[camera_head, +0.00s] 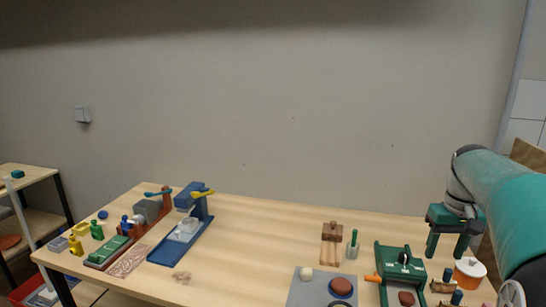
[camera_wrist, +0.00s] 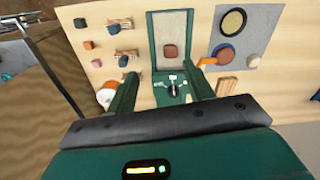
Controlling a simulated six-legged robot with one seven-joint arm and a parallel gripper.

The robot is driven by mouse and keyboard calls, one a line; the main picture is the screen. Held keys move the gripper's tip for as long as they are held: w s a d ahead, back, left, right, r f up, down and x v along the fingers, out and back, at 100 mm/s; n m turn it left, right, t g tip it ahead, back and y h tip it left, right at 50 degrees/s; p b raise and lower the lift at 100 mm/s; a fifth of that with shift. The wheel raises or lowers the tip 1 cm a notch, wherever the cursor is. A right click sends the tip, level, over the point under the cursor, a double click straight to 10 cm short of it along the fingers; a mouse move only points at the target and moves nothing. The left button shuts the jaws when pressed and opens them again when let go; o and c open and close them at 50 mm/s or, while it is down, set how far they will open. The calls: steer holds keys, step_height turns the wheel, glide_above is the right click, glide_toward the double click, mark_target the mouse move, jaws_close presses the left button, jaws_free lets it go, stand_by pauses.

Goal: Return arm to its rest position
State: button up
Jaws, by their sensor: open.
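My gripper (camera_head: 446,254) is at the right of the head view, fingers pointing down above the right part of the wooden table (camera_head: 270,230). Its two green fingers stand apart with nothing between them. It also shows in the wrist view (camera_wrist: 164,78), where the fingers frame part of a green device (camera_wrist: 154,50) with a brown block (camera_wrist: 171,51) on its pale bed. The green device also stands left of my gripper in the head view (camera_head: 402,265). My teal arm enters from the right edge. Whether a finger touches anything below is hard to tell.
A grey mat (camera_head: 308,292) holds several round pieces. A wooden tool (camera_head: 331,235) lies behind it. A blue press (camera_head: 185,235) stands far left. The table's middle is clear.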

steer(key=s+a+r+t, duration=0.1)
steer(key=s+a, duration=0.3)
steer(key=a, duration=0.3)
steer(key=s+a+r+t, duration=0.1)
steer(key=s+a+t, duration=0.1)
steer(key=s+a, duration=0.45)
steer(key=s+a+f+n+t, duration=0.1)
steer(key=s+a+f+t, duration=0.1)
steer(key=s+a+f, duration=0.4)
steer(key=s+a, duration=0.3)
steer(key=a, duration=0.1)
steer(key=shift+s, duration=0.2)
